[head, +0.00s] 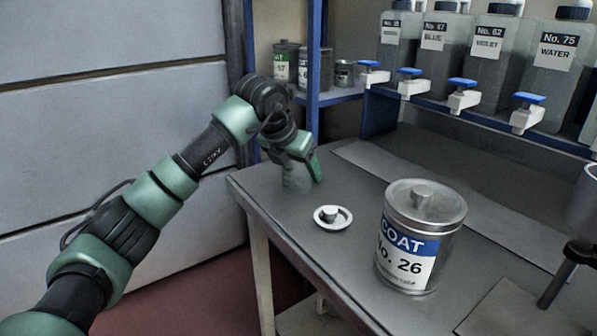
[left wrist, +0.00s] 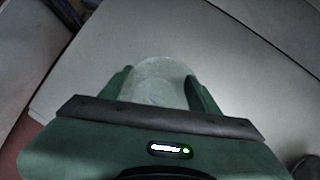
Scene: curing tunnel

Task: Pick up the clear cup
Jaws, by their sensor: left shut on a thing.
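The clear cup (head: 296,180) is at the far left corner of the grey table (head: 345,255), faint against the surface. My left gripper (head: 304,168) is shut on it, with fingers at its sides. In the left wrist view the cup (left wrist: 158,72) shows as a pale round shape between the two green fingers. Its lower part is hard to make out, and I cannot tell whether it touches the table. My right gripper is not in view.
Dispenser bottles (head: 432,60) with blue-handled taps line the back shelf. A blue post (head: 314,60) rises close behind my left gripper.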

